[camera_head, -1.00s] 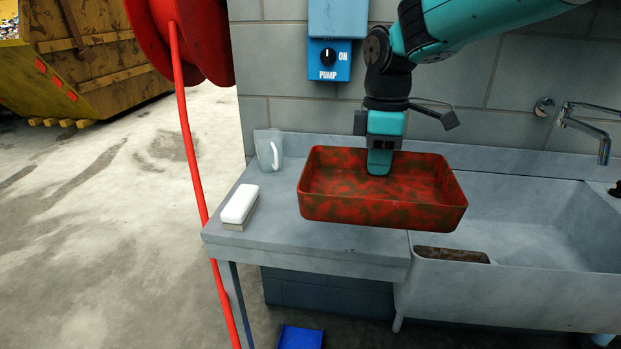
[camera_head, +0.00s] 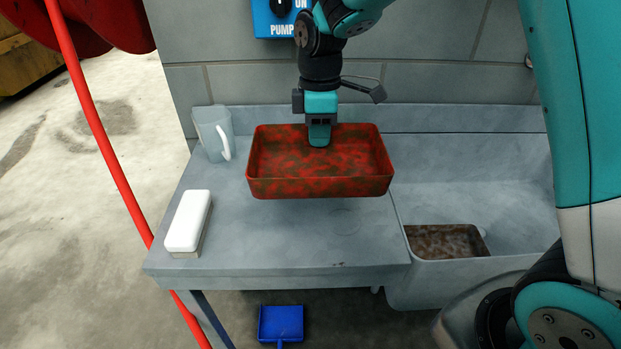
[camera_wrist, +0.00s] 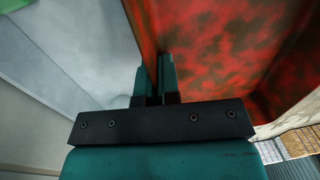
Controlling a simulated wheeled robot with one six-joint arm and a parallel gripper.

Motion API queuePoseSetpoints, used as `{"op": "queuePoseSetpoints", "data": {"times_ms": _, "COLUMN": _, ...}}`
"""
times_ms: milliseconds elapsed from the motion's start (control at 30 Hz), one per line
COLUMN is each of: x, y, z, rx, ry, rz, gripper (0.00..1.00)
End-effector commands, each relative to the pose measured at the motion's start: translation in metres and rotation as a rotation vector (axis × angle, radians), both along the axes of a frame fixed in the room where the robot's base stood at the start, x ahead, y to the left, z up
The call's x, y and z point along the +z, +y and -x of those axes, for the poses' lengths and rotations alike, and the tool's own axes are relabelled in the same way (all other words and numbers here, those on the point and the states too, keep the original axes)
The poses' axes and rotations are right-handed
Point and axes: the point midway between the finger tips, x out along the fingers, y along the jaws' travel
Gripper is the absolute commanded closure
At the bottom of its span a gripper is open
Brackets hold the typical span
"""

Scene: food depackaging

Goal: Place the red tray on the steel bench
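The red tray (camera_head: 320,188), mottled with dark brown stains, is in the head view above the steel bench (camera_head: 290,240). My gripper (camera_head: 319,140) is at its back wall, pointing down. In the wrist view my gripper (camera_wrist: 155,75) is shut on the wall of the red tray (camera_wrist: 225,40), with one finger on each side. The tray looks roughly level and seems to hang a little above the bench top; its underside is hidden, so I cannot tell the exact gap.
The sink (camera_head: 490,190) is on the right, with a brown-stained recess (camera_head: 445,241). A blue dustpan (camera_head: 281,322) is on the floor. The bench's front middle is clear.

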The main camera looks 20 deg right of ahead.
Motion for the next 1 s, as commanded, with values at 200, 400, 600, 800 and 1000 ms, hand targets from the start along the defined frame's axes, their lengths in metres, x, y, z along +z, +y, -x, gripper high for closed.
{"op": "queuePoseSetpoints", "data": {"times_ms": 200, "x": -0.058, "y": 0.001, "z": 0.001, "rx": 0.002, "ry": 0.006, "rz": 0.002, "gripper": 1.00}}
{"op": "queuePoseSetpoints", "data": {"times_ms": 400, "x": -0.085, "y": 0.002, "z": 0.000, "rx": 0.003, "ry": -0.001, "rz": 0.000, "gripper": 1.00}}
{"op": "queuePoseSetpoints", "data": {"times_ms": 600, "x": -0.103, "y": 0.002, "z": 0.001, "rx": 0.003, "ry": 0.002, "rz": 0.001, "gripper": 1.00}}
{"op": "queuePoseSetpoints", "data": {"times_ms": 800, "x": -0.126, "y": 0.002, "z": 0.000, "rx": 0.003, "ry": 0.000, "rz": 0.001, "gripper": 1.00}}
{"op": "queuePoseSetpoints", "data": {"times_ms": 1000, "x": -0.126, "y": 0.002, "z": 0.000, "rx": 0.003, "ry": -0.001, "rz": 0.000, "gripper": 1.00}}
